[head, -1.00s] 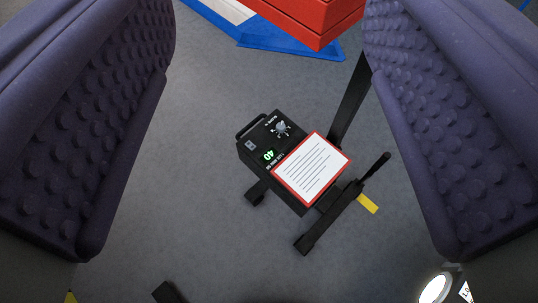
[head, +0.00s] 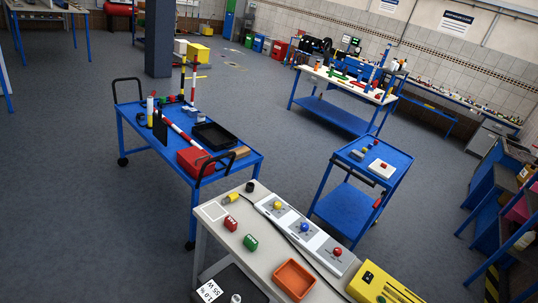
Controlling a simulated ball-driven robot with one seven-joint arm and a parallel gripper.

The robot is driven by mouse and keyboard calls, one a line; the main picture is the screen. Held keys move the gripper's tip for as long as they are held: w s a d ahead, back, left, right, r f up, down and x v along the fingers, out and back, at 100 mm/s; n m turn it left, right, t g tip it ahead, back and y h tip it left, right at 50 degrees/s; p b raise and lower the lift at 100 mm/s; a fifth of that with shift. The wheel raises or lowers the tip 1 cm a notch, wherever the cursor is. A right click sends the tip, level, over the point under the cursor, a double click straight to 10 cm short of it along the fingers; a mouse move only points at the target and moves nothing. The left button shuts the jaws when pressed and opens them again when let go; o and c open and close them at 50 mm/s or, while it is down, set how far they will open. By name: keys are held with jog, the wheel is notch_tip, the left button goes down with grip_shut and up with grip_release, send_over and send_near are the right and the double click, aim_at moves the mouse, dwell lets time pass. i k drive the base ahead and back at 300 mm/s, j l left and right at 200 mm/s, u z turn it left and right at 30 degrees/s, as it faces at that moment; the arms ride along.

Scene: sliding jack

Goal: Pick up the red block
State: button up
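A small red block (head: 231,223) with pale lettering lies on the near light-topped table (head: 216,238), toward its left end. A green block (head: 251,242) of similar size lies just right of and nearer than it. The two look apart. A larger red box (head: 193,160) sits on the blue cart (head: 172,157) behind. My gripper does not show in the current view, so I cannot see its fingers or whether it holds anything.
The near table also carries a panel with yellow, blue and red buttons (head: 304,227), an orange tray (head: 295,280) and a yellow device (head: 383,285). A small blue cart (head: 374,160) stands behind it. Grey floor (head: 90,220) is open at the left.

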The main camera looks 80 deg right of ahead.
aim_at(230, 223)
jog(key=z, duration=1.95)
jog(key=l, duration=0.1)
